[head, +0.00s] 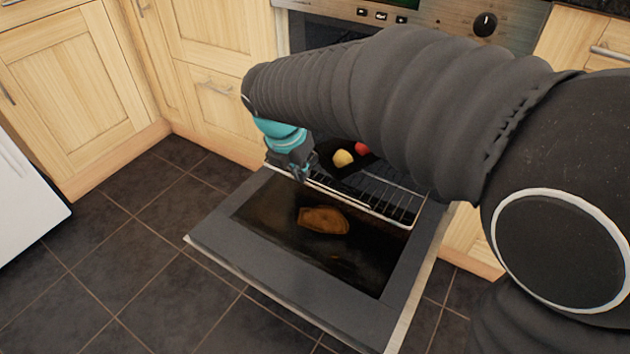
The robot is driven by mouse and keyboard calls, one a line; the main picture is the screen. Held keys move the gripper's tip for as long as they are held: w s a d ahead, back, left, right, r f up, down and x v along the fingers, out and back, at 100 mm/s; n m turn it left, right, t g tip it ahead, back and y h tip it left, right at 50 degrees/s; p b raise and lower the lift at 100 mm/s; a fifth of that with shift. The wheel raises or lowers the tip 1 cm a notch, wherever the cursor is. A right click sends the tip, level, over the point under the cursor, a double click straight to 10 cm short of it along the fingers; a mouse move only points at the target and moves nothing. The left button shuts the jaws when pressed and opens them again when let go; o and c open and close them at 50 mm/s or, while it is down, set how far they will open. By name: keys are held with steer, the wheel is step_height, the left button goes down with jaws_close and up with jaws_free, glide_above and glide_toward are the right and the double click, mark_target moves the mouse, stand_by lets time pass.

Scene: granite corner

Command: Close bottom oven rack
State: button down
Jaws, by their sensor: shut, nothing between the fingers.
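The oven door (290,290) hangs open and flat, with a dark glass inner panel. The bottom oven rack (385,205) is a wire rack pulled out over the door's inner part. A dark pan (335,170) with a yellow item (343,158) and a red item (362,148) sits on the rack, partly hidden by my arm. My gripper (300,176) is shut and empty at the left part of the rack's front edge. I cannot tell whether it touches the rack. My arm hides much of the oven's opening.
A brown, bread-like shape (324,220) shows on the door glass; I cannot tell whether it is an object or a reflection. Wooden cabinets (75,80) stand at the left, and a white appliance (25,190) is at the far left. The tiled floor (140,240) left of the door is clear.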

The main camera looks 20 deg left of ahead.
steer(key=w+f+b, duration=0.2)
steer(key=w+f, duration=0.4)
steer(key=f, duration=0.4)
steer(key=shift+w+d+f+b, duration=0.15)
steer(key=shift+w+d+b, duration=0.25)
steer(key=shift+d, duration=0.05)
steer(key=shift+w+d+p, duration=0.1)
steer(key=shift+w+p, duration=0.4)
steer(key=p, duration=1)
glide_toward(354, 151)
steer(key=x, duration=0.3)
steer(key=s+x, duration=0.1)
steer(key=x, duration=0.1)
steer(key=shift+w+f, duration=0.1)
steer(key=shift+f, duration=0.35)
steer(key=shift+w+f, duration=0.15)
steer(key=shift+w, duration=0.6)
steer(key=shift+s, duration=0.1)
